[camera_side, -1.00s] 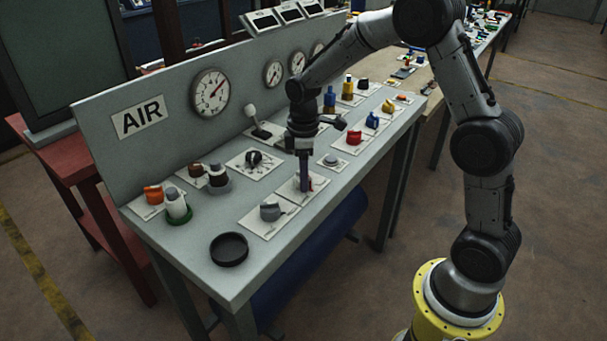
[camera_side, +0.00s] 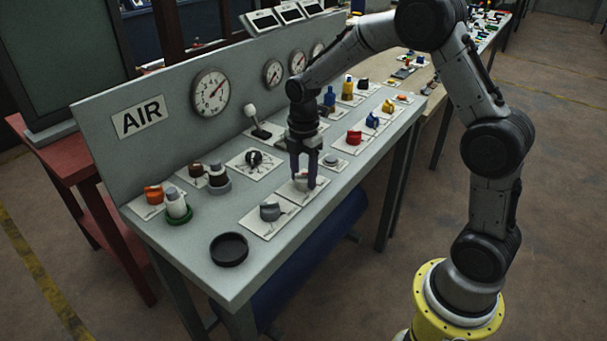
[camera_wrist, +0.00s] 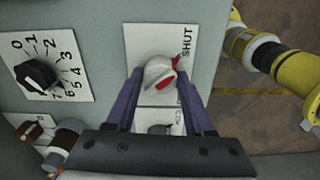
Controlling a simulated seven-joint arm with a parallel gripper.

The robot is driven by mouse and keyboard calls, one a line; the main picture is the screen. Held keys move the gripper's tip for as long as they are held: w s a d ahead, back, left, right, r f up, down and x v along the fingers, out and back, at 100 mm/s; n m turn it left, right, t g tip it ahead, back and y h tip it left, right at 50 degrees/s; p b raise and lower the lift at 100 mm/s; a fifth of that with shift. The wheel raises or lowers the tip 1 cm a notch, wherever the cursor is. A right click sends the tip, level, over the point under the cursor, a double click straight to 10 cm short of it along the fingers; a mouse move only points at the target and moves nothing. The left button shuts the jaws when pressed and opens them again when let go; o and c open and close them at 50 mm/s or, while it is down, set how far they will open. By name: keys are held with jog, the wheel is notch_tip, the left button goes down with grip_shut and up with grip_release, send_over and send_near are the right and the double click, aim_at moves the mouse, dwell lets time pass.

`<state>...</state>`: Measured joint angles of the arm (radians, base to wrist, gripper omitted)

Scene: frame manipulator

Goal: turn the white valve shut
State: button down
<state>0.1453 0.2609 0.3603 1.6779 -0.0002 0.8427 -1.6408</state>
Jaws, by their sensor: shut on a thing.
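The white valve (camera_wrist: 160,74) is a round knob with red marks, on a white plate (camera_wrist: 147,40) marked SHUT at its upper right in the wrist view. One red mark slants up and right, toward the lower end of the word SHUT. My gripper (camera_wrist: 160,80) points down, with one purple finger on each side of the knob, shut on it. In the side view, my gripper (camera_side: 303,181) stands over the valve's plate (camera_side: 291,194), and the fingers partly hide the valve.
A grey knob (camera_side: 270,211) and a black dish (camera_side: 229,250) lie toward the bench's near end. A black numbered dial (camera_wrist: 38,73) is left in the wrist view. A red knob (camera_side: 354,137) and a grey button (camera_side: 331,160) stand right of my gripper in the side view.

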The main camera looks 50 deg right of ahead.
aim_at(303, 174)
jog(key=shift+r+n, duration=0.1)
jog(key=shift+n, duration=0.4)
jog(key=shift+c, duration=1.4)
grip_release()
notch_tip(303, 174, up, 14)
